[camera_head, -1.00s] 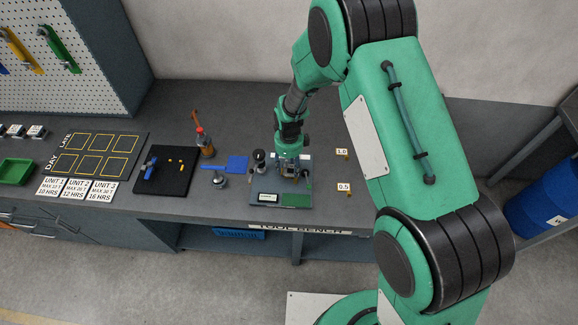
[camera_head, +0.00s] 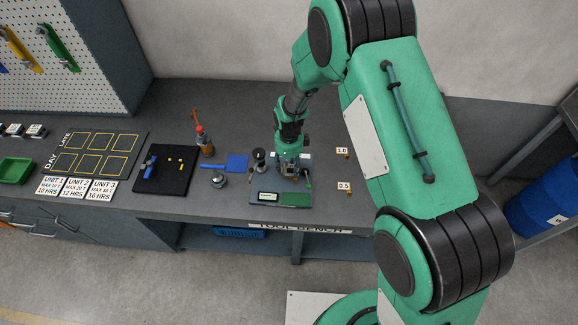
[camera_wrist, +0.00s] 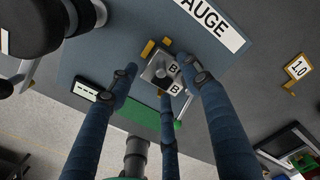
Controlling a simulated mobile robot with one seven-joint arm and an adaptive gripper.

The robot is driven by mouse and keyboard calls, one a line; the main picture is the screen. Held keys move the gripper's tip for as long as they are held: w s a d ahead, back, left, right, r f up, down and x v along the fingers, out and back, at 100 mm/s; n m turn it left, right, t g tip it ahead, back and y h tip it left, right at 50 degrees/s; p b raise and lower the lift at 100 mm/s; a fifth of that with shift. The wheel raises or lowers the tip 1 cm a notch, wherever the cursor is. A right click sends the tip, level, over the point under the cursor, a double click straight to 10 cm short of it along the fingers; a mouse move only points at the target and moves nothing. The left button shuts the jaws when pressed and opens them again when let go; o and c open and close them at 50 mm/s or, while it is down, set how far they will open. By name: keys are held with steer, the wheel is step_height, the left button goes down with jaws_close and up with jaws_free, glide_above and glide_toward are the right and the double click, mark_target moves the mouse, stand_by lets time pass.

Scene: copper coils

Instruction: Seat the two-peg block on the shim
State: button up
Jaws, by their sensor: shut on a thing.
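My gripper (camera_head: 290,162) is over the back of the grey gauge plate on the bench. In the wrist view my gripper (camera_wrist: 158,72) has its fingers closed around a small grey block (camera_wrist: 157,72) with a rounded peg on top. Whether a shim lies under the block is hidden. Small brass shims stand by the 1.0 tag (camera_head: 342,151) and the 0.5 tag (camera_head: 344,186), to the right of the plate.
The gauge plate (camera_head: 255,190) carries a green pad (camera_head: 296,200) and a white-labelled strip (camera_head: 268,197) at its front. A dark round-headed instrument (camera_head: 259,155) stands close left of my gripper.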

steer(key=shift+f, duration=0.3)
stand_by(0.6)
steer(key=o, duration=1.9)
steer(key=shift+r, duration=0.1)
steer(key=shift+r+p, duration=1.35)
steer(key=shift+r, duration=2.05)
steer(key=shift+r, duration=0.1)
